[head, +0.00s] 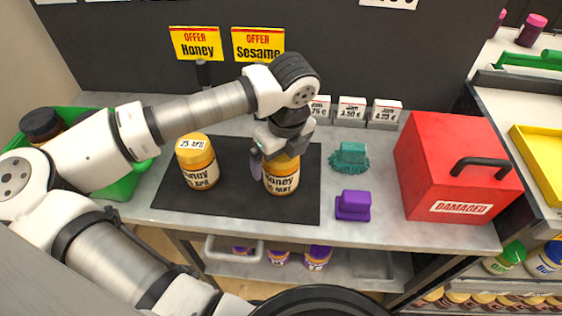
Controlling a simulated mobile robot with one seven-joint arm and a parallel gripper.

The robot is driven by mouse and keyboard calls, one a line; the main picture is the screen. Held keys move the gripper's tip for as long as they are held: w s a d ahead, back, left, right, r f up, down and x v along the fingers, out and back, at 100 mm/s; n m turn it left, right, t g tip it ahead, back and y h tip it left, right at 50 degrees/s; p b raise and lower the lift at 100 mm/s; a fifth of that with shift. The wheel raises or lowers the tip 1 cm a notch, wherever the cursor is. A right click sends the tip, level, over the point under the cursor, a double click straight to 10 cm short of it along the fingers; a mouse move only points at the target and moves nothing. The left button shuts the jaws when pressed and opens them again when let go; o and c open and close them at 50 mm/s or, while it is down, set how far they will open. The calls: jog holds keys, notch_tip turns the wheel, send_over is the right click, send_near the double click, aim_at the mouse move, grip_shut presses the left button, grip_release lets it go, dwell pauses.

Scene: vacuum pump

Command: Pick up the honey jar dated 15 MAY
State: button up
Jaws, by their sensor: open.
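A honey jar (282,184) stands upright on the black mat (235,207), right of its middle. Its label reads Honey with a date ending in MAY; the day looks like 15 but is small. My gripper (272,160) is open and right at this jar's top, hiding most of its lid. One finger shows at the jar's left side; the other is hidden, so I cannot tell whether it touches. A second honey jar (198,166) with a yellow lid marked 25 APR stands upright on the mat's left part.
A red DAMAGED box (450,150) stands at the table's right. A teal brush (349,157) and a purple block (352,205) lie between it and the mat. Price cards (351,110) stand behind. A green crate (118,184) holding a dark-lidded jar is at left.

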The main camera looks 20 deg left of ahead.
jog(key=shift+f, duration=0.5)
jog(key=shift+c, duration=0.3)
